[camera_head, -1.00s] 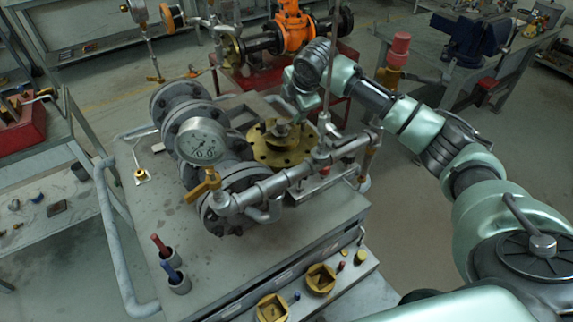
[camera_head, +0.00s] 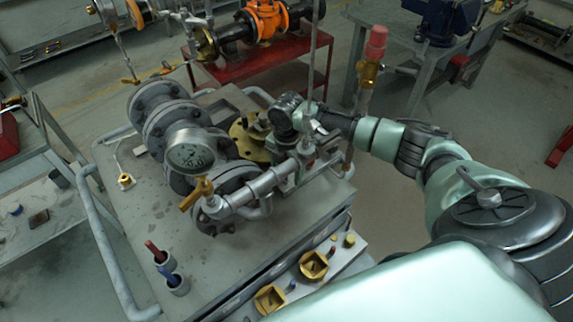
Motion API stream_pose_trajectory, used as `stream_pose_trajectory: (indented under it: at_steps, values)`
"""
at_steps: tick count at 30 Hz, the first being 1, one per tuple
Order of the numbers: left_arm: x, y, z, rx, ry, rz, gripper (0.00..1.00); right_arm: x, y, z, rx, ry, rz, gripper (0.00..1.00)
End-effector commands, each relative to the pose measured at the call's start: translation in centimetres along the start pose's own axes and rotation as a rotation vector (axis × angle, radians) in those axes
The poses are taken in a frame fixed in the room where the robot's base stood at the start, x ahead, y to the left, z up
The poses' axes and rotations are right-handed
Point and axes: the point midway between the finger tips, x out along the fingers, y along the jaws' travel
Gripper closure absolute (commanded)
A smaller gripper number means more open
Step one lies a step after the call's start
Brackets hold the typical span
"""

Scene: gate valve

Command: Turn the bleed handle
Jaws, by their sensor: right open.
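A small yellow handle (camera_head: 197,192), which looks like the bleed handle, sits on the end of a grey pipe (camera_head: 262,185) in front of the valve body. A round pressure gauge (camera_head: 190,157) stands just behind it. My right gripper (camera_head: 312,138) is over the right part of the pipe, near the upright rod and the brass flange (camera_head: 247,138). It is well to the right of the yellow handle and apart from it. It is open; its fingers are small and partly hidden among the fittings. My left gripper is out of view.
The valve sits on a grey bench (camera_head: 160,215) with a curved rail at its left. Yellow square blocks (camera_head: 314,264) lie on the front ledge. A red-topped post (camera_head: 375,45) stands behind my right arm.

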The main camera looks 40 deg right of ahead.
Motion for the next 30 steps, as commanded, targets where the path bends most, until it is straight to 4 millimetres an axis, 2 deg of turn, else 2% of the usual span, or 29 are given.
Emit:
stream_pose_trajectory:
  at_steps: [6, 8, 13, 23, 30]
  values:
    - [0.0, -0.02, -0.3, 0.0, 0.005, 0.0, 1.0, 0.09, 0.01, -0.01, -0.001, 0.0, 0.0, 0.37]
    - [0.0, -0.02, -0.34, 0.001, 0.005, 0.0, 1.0, 0.08, 0.01, -0.01, 0.0, 0.0, 0.0, 0.51]
    - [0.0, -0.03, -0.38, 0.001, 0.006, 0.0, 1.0, 0.06, 0.0, -0.01, 0.0, 0.0, 0.0, 0.99]
    - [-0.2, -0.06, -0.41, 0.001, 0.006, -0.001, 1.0, -0.03, 0.02, 0.0, -0.042, 0.0, 0.0, 0.99]
    - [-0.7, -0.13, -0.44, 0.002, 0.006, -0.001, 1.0, -0.1, 0.05, -0.02, -0.184, 0.001, 0.0, 0.99]
